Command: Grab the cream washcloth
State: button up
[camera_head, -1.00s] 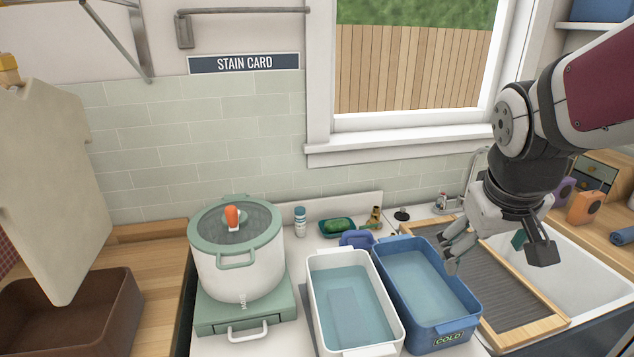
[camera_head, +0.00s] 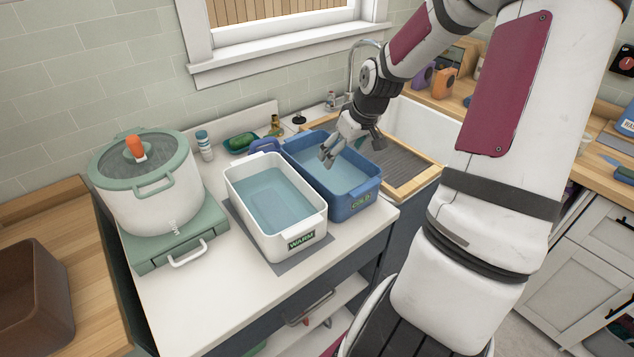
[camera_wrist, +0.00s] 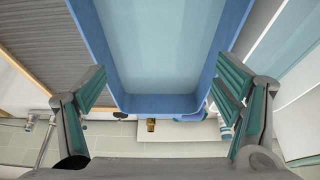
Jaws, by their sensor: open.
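I cannot make out a cream washcloth in any view. My gripper (camera_head: 352,149) is open and empty, above the far right part of the blue tub (camera_head: 352,208) labelled COLD. In the wrist view the two teal-padded fingers of my gripper (camera_wrist: 162,82) stand wide apart, with the blue tub (camera_wrist: 160,104) between and beyond them. The blue tub holds clear bluish water, and no cloth shows in it. The white tub (camera_head: 268,241) labelled WARM stands left of it and also holds water.
A white pot (camera_head: 150,205) with a green lid stands on a green base at left. A brown bin (camera_head: 30,300) is at far left. A ribbed washboard (camera_head: 405,162) lies by the white sink (camera_head: 430,125). The front left counter (camera_head: 190,300) is clear.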

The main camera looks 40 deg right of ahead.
aim_at(328, 177)
jog(key=b+x, duration=0.3)
jog(key=x, duration=1)
jog(key=shift+w, duration=0.1)
jog(key=c, duration=1.3)
